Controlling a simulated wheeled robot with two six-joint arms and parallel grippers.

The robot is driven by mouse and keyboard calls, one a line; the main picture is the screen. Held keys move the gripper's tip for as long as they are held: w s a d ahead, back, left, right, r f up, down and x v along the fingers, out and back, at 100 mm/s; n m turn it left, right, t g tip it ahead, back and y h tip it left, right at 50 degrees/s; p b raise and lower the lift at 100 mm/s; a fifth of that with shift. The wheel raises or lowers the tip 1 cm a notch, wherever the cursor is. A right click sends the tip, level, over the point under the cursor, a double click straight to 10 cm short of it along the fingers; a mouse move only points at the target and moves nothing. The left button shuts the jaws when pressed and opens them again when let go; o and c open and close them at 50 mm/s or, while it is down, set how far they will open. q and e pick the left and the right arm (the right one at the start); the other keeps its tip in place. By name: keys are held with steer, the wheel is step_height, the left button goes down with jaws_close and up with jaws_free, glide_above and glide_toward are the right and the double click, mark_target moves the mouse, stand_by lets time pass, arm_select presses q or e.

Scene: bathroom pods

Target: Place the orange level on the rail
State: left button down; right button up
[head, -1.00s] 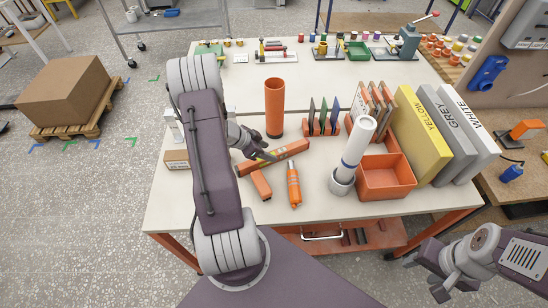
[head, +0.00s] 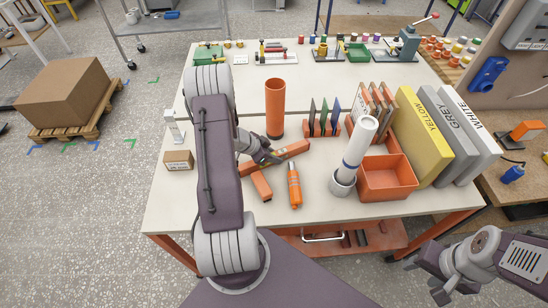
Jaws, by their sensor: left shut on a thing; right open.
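The orange level (head: 292,150) is a long orange bar lying slantwise on the white table, left of centre. My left gripper (head: 268,158) is shut on the level near its middle, and the fingers hide part of it. The level appears to be at or just above the tabletop; the exact gap cannot be told. My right gripper (head: 440,290) is open and empty at the lower right, off the table's front edge. I cannot make out for certain which thing is the rail.
An orange block (head: 261,187) and an orange bottle (head: 294,185) lie just in front of the level. An orange cylinder (head: 275,105) stands behind it. A white tube (head: 358,145), an orange bin (head: 386,178) and binders (head: 424,135) stand to the right. A small cardboard box (head: 178,160) is at the left.

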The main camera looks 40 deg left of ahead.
mark_target(281, 151)
arm_select(q)
step_height(281, 151, up, 5)
steer(key=shift+a+f+p, duration=0.1)
steer(key=shift+p, duration=0.6)
steer(key=s+r, duration=0.2)
steer(key=s, duration=0.1)
steer(key=s+d+r, duration=0.1)
steer(key=s+r, duration=0.1)
steer(key=s, duration=0.2)
steer(key=s+r, duration=0.2)
steer(key=s, duration=0.2)
steer(key=shift+s+d+p, duration=0.1)
steer(key=shift+d+p, duration=0.25)
steer(key=shift+p, duration=0.05)
steer(key=shift+s+d+r, duration=0.1)
steer(key=shift+s, duration=0.1)
